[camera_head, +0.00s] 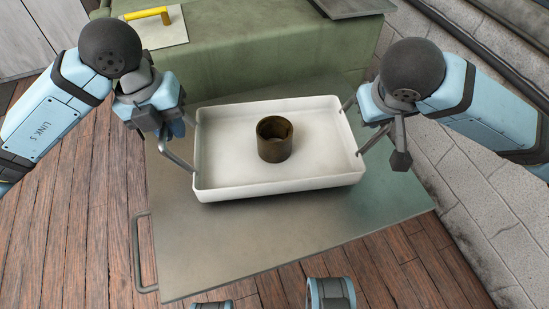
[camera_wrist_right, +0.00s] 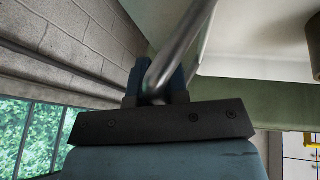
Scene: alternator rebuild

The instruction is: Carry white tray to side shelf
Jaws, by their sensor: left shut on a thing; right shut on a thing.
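The white tray (camera_head: 225,160) is in the middle of the head view, level, with a metal bar handle at each end. A brown hollow cylinder (camera_head: 274,147) stands upright in it. My left gripper (camera_head: 172,127) is shut on the tray's left handle. My right gripper (camera_head: 384,116) is shut on its right handle. The right wrist view shows the bar between the right fingers (camera_wrist_right: 158,86), with part of the tray (camera_wrist_right: 255,62) at upper right. The tray is over a grey metal surface (camera_head: 250,235); I cannot tell whether it touches.
A green bench (camera_head: 260,60) lies behind the tray, with a yellow-handled tool (camera_head: 148,14) on a pale plate and a dark flat panel (camera_head: 350,6). The grey surface has a side handle (camera_head: 137,255). Wooden floor (camera_head: 70,220) shows at left; a block wall (camera_head: 480,190) stands at right.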

